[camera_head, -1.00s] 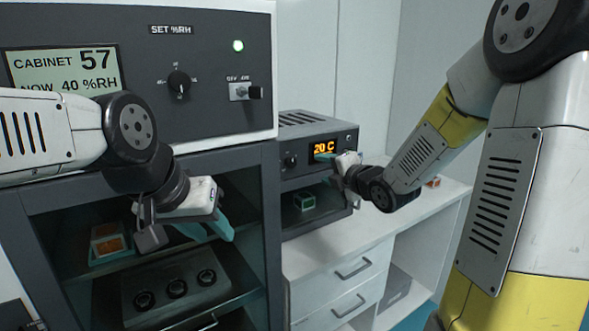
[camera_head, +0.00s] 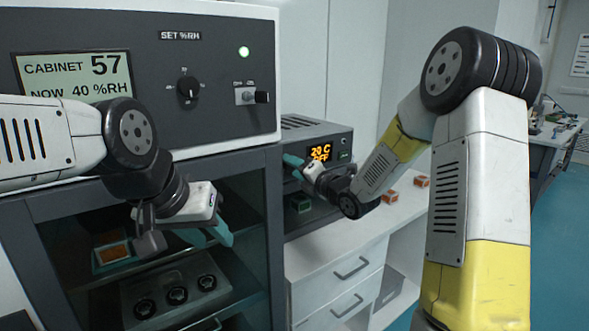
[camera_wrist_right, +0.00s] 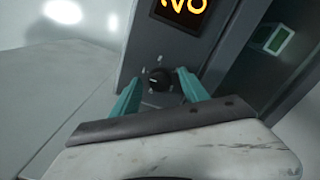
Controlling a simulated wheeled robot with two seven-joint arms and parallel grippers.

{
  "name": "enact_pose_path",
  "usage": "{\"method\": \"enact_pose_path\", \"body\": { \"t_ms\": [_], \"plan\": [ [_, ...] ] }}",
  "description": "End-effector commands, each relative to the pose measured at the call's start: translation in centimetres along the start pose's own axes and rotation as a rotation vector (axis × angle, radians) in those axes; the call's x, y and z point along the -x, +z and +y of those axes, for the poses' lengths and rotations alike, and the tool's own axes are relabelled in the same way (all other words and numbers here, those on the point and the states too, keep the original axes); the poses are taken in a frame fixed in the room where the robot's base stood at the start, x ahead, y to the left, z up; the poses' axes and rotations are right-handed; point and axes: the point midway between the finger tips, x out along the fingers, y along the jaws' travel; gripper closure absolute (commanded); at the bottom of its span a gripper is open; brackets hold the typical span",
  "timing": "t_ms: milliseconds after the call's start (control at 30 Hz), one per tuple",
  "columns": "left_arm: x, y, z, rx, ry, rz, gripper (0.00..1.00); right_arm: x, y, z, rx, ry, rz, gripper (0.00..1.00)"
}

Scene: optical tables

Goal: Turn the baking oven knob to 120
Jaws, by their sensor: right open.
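The baking oven (camera_head: 338,141) is a grey box on the white counter, its orange display (camera_head: 320,152) reading 20 C and OFF. The oven knob (camera_wrist_right: 158,79) is small, black and round, with a light pointer mark, below the display in the right wrist view. My right gripper (camera_wrist_right: 157,86) is open, its teal fingers on either side of the knob in that view; contact cannot be told. In the head view my right gripper (camera_head: 293,164) is at the oven's front left and hides the knob. My left gripper (camera_head: 208,236) is open and empty before the cabinet's opening.
The humidity cabinet (camera_head: 150,130) at left has its own knob (camera_head: 188,88), a switch and a lit green lamp. Drawers are below.

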Motion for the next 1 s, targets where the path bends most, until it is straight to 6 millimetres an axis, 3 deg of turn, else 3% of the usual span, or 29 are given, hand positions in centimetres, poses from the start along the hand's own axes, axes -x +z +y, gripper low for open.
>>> {"method": "enact_pose_path", "body": {
  "t_ms": [200,467,767,1000],
  "plan": [
    [0.00,0.00,0.00,0.000,0.000,0.000,0.64,-0.05,0.00,0.01,0.000,0.000,0.000,0.48],
    [0.00,0.00,0.00,0.000,0.000,0.000,0.64,-0.03,0.01,0.01,0.000,0.000,0.000,0.99],
    [0.00,0.00,0.00,0.000,0.000,0.000,0.64,-0.01,0.01,-0.02,-0.022,0.000,0.000,1.00],
    [0.00,0.00,0.00,0.000,0.000,0.000,0.64,-0.01,0.02,-0.05,-0.133,-0.001,0.000,1.00]
  ]
}}
